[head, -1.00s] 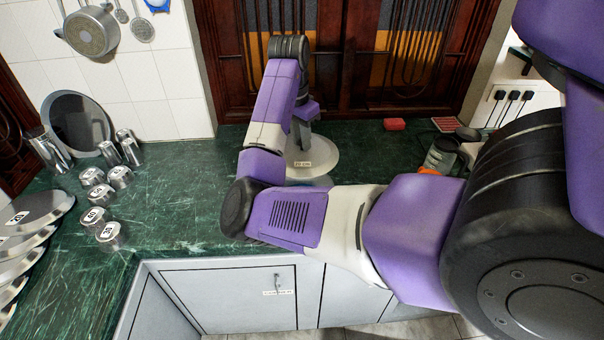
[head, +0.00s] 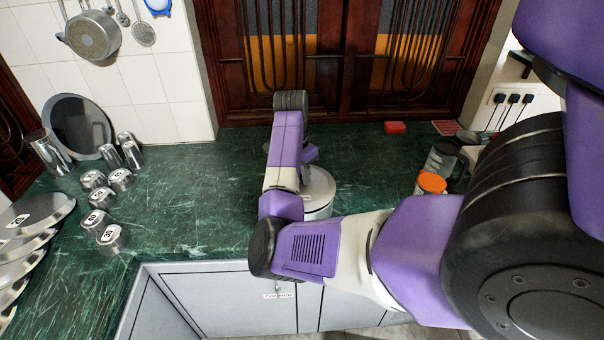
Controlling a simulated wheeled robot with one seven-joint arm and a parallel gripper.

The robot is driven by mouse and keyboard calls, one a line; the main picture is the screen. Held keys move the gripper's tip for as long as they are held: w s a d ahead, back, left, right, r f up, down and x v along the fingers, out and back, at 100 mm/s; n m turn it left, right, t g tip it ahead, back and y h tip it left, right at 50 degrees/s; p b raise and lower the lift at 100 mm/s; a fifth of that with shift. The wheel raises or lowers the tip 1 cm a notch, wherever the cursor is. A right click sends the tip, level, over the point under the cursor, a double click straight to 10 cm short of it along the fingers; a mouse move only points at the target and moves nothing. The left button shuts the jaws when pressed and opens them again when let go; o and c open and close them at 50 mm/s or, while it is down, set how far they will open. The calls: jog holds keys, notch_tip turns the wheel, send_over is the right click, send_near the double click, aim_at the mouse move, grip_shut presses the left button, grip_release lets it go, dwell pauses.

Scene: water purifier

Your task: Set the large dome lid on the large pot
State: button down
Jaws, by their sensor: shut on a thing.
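The large dome lid (head: 320,184) is a pale metal disc, partly hidden behind my arm. It is at the top of the large pot (head: 321,210), a metal pot on the green counter whose side shows just below it. I cannot tell whether the lid is fully seated or still slightly above the rim. My gripper (head: 308,165) is over the lid, shut on it; its fingertips are mostly hidden by my arm.
An orange-lidded jar (head: 430,184) and a dark-handled jug (head: 444,158) stand to the right. A red block (head: 395,127) lies at the back. Several small canisters (head: 97,221) and stacked lids (head: 35,213) are at the left. The middle-left counter (head: 190,190) is clear.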

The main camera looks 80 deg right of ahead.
jog(key=shift+f, duration=0.1)
jog(key=shift+f, duration=0.35)
jog(key=shift+f, duration=0.15)
jog(key=c, duration=1.3)
grip_release()
jog(key=shift+o, duration=0.2)
